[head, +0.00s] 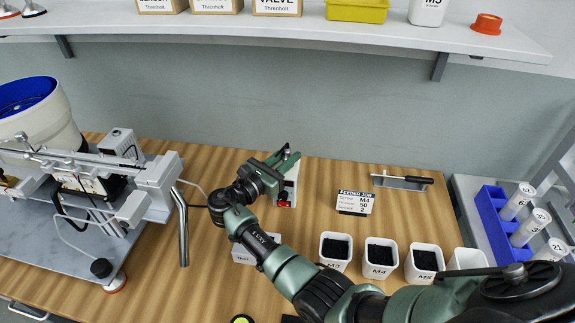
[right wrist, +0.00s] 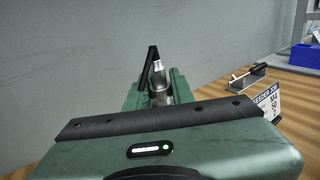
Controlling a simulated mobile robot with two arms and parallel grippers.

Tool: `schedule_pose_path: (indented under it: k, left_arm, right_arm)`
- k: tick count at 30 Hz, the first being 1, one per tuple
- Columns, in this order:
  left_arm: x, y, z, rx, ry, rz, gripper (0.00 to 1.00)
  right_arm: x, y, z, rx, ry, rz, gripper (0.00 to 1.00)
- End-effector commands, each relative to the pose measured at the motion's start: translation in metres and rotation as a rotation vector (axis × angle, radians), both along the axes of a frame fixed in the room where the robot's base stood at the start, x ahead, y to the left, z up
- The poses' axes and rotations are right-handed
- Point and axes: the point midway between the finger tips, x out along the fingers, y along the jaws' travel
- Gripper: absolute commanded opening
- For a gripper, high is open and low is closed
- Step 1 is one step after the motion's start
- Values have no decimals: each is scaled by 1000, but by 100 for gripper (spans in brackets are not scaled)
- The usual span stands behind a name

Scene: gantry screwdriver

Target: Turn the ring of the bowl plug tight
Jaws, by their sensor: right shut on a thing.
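My right gripper (head: 286,158) is over the top of a small light-coloured box (head: 291,184) with a dark front and red parts, towards the back of the bench. In the right wrist view, the gripper (right wrist: 158,92) is shut around a silver, round metal plug (right wrist: 158,73), which stands upright between the green fingers. The fingers and gripper body hide the plug's lower part, so I cannot tell how far its ring is turned. My left gripper is not in view.
The bowl feeder (head: 42,120) and its machine fill the left of the bench. A shelf (head: 330,27) runs above the bench.

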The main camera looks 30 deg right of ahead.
Motion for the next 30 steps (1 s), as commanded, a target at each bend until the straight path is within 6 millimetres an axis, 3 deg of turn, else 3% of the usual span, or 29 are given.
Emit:
schedule_pose_path:
  k: [1,9,29,30]
  left_arm:
    - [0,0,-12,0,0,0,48]
    - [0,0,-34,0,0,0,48]
    - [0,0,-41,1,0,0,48]
    - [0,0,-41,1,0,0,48]
  right_arm:
    - [2,1,-3,-2,-6,-33,0]
    - [1,0,-1,-3,-4,-172,0]
    - [1,-1,3,-4,-5,-232,0]
    - [1,-1,3,-4,-5,-232,26]
